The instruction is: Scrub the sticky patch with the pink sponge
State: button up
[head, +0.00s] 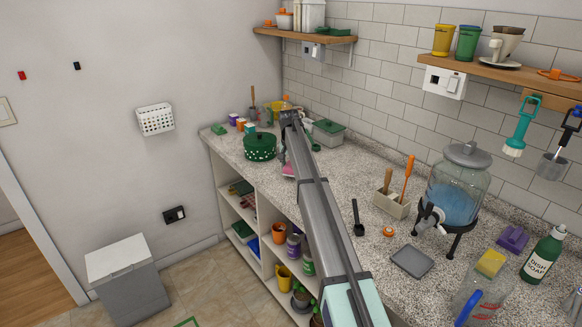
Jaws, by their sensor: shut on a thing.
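My arm reaches away along the counter, and my gripper (284,160) points down at its far end, small and partly hidden by my arm. It is shut on the pink sponge (288,170), of which a small pink piece shows at the counter beside my arm. I cannot tell whether the sponge touches the counter. I cannot make out the sticky patch; my arm covers part of the counter there.
A green spotted pot (260,147) stands just left of my gripper. A grey box with a green lid (328,132) is behind to the right. A water dispenser (455,190), utensil holder (391,203) and soap bottle (543,256) stand nearer on the speckled counter (350,175).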

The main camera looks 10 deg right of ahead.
jog(key=shift+f, duration=1)
jog(key=shift+w+a, duration=0.1)
jog(key=shift+w, duration=0.05)
jog(key=shift+w+a, duration=0.45)
jog(key=shift+w, duration=0.4)
jog(key=shift+w+a, duration=0.4)
jog(key=shift+w, duration=0.4)
jog(key=shift+s, duration=0.1)
jog(key=shift+s+f, duration=0.1)
jog(key=shift+s, duration=0.05)
jog(key=shift+s+d+p, duration=0.2)
jog(key=shift+s+d, duration=0.25)
jog(key=shift+s, duration=0.35)
jog(key=shift+s+d+p, duration=0.15)
jog(key=shift+s+d, duration=0.3)
jog(key=shift+s, duration=0.35)
jog(key=shift+s+a, duration=0.1)
